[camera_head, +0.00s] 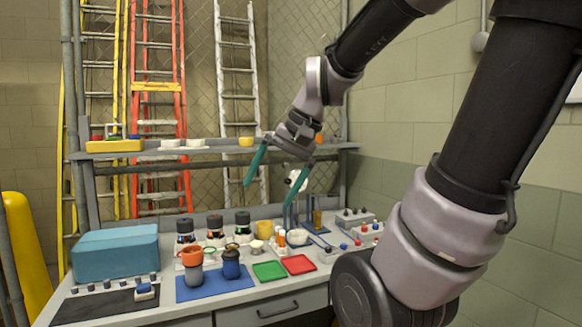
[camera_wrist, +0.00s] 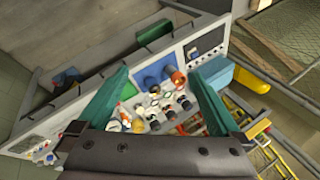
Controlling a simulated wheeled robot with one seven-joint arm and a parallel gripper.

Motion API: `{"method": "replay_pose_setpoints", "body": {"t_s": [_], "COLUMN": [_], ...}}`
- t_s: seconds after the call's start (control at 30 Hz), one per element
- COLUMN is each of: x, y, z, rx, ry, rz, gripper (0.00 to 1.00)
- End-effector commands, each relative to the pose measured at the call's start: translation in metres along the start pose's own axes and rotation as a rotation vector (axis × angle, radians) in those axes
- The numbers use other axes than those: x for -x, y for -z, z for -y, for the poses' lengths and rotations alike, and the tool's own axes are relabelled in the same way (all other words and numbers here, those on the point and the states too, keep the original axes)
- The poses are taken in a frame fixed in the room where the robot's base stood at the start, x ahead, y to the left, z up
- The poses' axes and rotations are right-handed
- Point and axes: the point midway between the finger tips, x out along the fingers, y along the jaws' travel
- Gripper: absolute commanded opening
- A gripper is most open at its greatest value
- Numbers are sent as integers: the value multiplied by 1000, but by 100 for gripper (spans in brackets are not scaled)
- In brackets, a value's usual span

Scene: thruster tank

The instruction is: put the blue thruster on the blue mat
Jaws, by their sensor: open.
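The blue thruster (camera_head: 231,266) is a dark blue upright body with a dark top. In the head view it stands on the right part of the blue mat (camera_head: 215,289). An orange-topped grey thruster (camera_head: 191,258) stands on the left part of the same mat. My gripper (camera_head: 274,202) is open and empty, with its two teal fingers spread. It is high above the bench, up and to the right of the blue thruster. In the wrist view the fingers (camera_wrist: 158,75) frame the cluttered bench top, where small items are hard to tell apart.
A green tray (camera_head: 268,271) and a red tray (camera_head: 299,264) lie right of the mat. Dark-capped jars (camera_head: 215,231) stand behind it. A teal box (camera_head: 116,252) is at left. A shelf (camera_head: 215,150) runs behind my gripper. The bench's right side holds small control boxes (camera_head: 355,218).

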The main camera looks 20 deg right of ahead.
Motion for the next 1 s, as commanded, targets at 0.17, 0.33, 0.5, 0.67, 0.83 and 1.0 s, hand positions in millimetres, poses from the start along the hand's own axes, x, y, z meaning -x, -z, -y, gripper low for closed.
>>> {"method": "replay_pose_setpoints", "body": {"t_s": [0.17,0.33,0.5,0.67,0.83,1.0], "x": [38,51,52,52,52,52], "y": [3,5,6,6,6,6], "z": [-13,-18,-18,-18,-18,-18], "rx": [128,170,172,172,172,171], "ry": [-41,-57,-58,-58,-57,-57], "rz": [-230,-314,-319,-318,-317,-317], "gripper": [100,100,100,100,100,100]}}
